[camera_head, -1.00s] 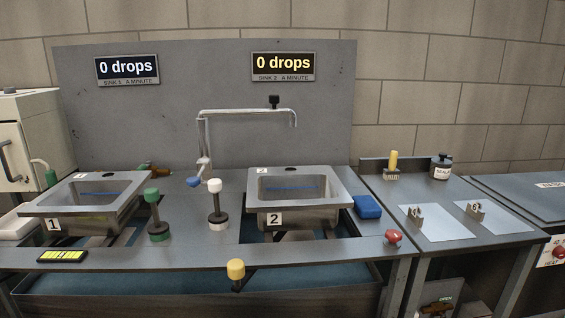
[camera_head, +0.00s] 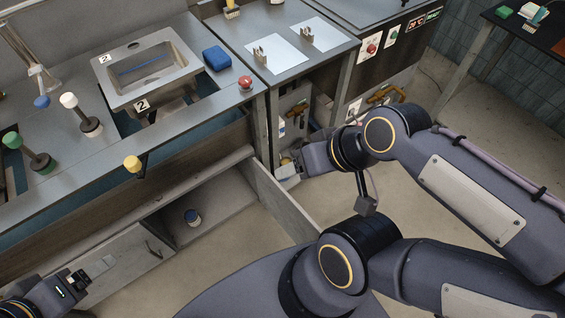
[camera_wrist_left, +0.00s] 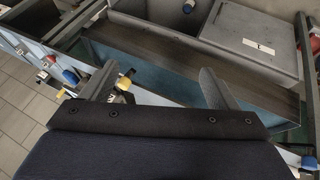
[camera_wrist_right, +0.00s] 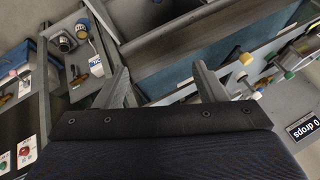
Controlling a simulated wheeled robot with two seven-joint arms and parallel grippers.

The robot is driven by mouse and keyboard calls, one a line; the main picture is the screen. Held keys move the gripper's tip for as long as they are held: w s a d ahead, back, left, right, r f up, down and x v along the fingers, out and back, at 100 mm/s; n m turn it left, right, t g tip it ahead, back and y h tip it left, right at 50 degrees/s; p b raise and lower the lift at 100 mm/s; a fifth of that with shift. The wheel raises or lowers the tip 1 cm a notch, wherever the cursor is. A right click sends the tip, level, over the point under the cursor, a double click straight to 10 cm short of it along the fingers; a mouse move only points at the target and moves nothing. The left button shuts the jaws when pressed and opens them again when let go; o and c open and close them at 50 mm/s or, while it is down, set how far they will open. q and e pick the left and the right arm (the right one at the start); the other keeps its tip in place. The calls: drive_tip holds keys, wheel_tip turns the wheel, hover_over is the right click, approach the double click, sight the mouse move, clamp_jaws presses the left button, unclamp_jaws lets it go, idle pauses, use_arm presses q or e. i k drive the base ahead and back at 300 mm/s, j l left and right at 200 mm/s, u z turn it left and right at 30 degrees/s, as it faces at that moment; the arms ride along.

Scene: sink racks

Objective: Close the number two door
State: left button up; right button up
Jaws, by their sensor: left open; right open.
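The number two door (camera_head: 283,203) stands swung open under the sink counter, seen almost edge-on in the head view; its number is hidden from me. Its compartment (camera_head: 222,221) is open to the left of it. The closed number one door (camera_head: 125,268) is further left; its label also shows in the left wrist view (camera_wrist_left: 258,47). My left gripper (camera_head: 76,283) is at the lower left, in front of the number one door; its fingers are open and empty in its wrist view. My right gripper (camera_head: 292,165) is beyond the open door's right side, open and empty in its wrist view (camera_wrist_right: 162,84).
Shelves with small items (camera_head: 293,120) are near my right gripper. Floor right of the door is partly clear.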

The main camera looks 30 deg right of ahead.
sight(298, 224)
drive_tip(key=k+j+u, duration=0.15)
drive_tip(key=k+u, duration=0.35)
drive_tip(key=k, duration=0.15)
drive_tip(key=l+u, duration=0.15)
drive_tip(key=l, duration=0.2)
drive_tip(key=k+l+u, duration=0.2)
drive_tip(key=l+u, duration=0.15)
drive_tip(key=l, duration=0.3)
drive_tip(key=k+l+u, duration=0.15)
drive_tip(key=k+l, duration=0.15)
drive_tip(key=l, duration=0.2)
drive_tip(key=k+l, duration=0.1)
drive_tip(key=l, duration=0.25)
drive_tip(key=k+l, duration=0.15)
drive_tip(key=l, duration=0.2)
drive_tip(key=k+l, duration=0.15)
drive_tip(key=l, duration=0.15)
drive_tip(key=k+l, duration=0.1)
drive_tip(key=l, duration=0.25)
